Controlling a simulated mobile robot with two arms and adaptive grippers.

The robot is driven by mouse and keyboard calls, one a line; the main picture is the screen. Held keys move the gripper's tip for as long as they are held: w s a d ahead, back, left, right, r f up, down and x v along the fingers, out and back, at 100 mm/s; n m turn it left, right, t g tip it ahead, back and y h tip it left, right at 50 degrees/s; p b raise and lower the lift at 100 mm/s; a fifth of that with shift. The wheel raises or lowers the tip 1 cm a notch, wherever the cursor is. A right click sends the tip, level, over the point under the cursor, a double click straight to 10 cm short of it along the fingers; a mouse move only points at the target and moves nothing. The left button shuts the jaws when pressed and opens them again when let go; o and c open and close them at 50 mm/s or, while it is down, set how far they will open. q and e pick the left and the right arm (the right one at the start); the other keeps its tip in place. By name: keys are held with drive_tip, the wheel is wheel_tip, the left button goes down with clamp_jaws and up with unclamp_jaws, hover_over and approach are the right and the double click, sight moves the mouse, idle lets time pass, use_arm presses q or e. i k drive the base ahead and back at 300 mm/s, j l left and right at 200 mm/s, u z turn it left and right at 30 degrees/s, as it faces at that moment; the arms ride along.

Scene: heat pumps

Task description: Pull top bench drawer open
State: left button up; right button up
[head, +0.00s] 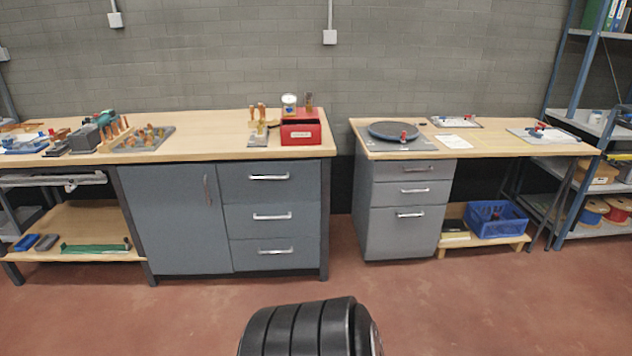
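Two benches have drawers. The left bench (225,153) has a stack of three grey-blue drawers beside a cupboard door. Its top drawer (240,189) has a silver horizontal bar handle (269,177) and looks shut. The right bench (480,146) has a grey three-drawer unit under its left end. Its top drawer (388,172) has a small bar handle (417,168) and also looks shut. Which bench is meant cannot be told from the picture. Neither of my grippers is in view.
The red-brown floor (190,315) before both benches is clear. A red box (301,131) and tools stand on the left bench. A round dark disc (394,131) lies on the right bench. A blue crate (496,220) sits on a low shelf. Metal shelving (580,70) stands at right.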

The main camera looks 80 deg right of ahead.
sight(294, 179)
drive_tip(key=z, duration=2.35)
drive_tip(key=i, duration=0.15)
drive_tip(key=z, duration=0.05)
